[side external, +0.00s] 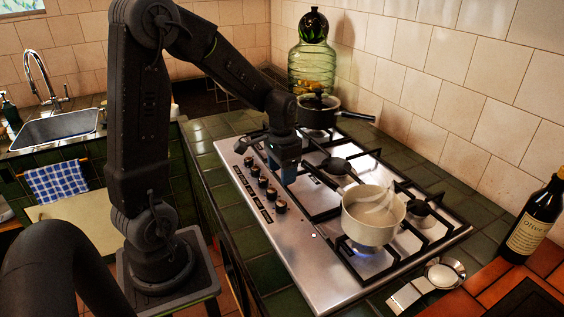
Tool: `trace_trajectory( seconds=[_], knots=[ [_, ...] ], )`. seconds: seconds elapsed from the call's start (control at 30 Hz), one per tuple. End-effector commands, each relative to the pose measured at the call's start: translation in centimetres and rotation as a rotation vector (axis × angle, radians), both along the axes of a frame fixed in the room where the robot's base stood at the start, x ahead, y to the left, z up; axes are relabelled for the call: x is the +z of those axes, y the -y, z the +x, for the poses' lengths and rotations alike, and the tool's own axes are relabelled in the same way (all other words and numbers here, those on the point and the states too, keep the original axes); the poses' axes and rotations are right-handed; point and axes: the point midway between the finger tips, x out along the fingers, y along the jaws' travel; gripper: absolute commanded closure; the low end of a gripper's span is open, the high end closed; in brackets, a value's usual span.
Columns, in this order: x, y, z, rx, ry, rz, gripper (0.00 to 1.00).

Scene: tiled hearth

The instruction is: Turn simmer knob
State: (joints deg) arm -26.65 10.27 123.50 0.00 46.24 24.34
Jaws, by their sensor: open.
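The hob (318,262) is a steel gas stove top with a row of several dark knobs along its left side. One knob (281,207) is nearest the camera, and another knob (262,182) stands farther up the row. I cannot tell which is the simmer knob, as no label is readable. My gripper (284,174) is open and points down over the hob, just right of the knob row near its middle. Its fingertips are small and dark, with a blue part showing. I see no knob between them, and contact is unclear.
A cream saucepan (373,217) stands over a lit blue flame (367,249). A dark pot (316,113) is on the back burner. A green glass jar (311,62) is behind it. A bottle (534,222) and a spoon rest (440,274) are at right. Black grates rise around the burners.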

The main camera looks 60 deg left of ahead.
Motion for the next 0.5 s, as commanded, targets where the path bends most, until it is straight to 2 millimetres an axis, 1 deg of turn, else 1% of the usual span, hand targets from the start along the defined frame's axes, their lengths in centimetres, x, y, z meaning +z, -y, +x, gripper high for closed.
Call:
trace_trajectory(
  seconds=[0.03, 0.2, 0.5],
  knots=[
    [0.8, 0.0, 0.1, 0.0, 0.004, 0.002, 0.39],
    [2.2, 0.0, 0.0, 0.0, 0.002, 0.001, 0.39],
    [2.5, 0.0, 0.0, 0.0, -0.001, 0.0, 0.39]
  ],
)
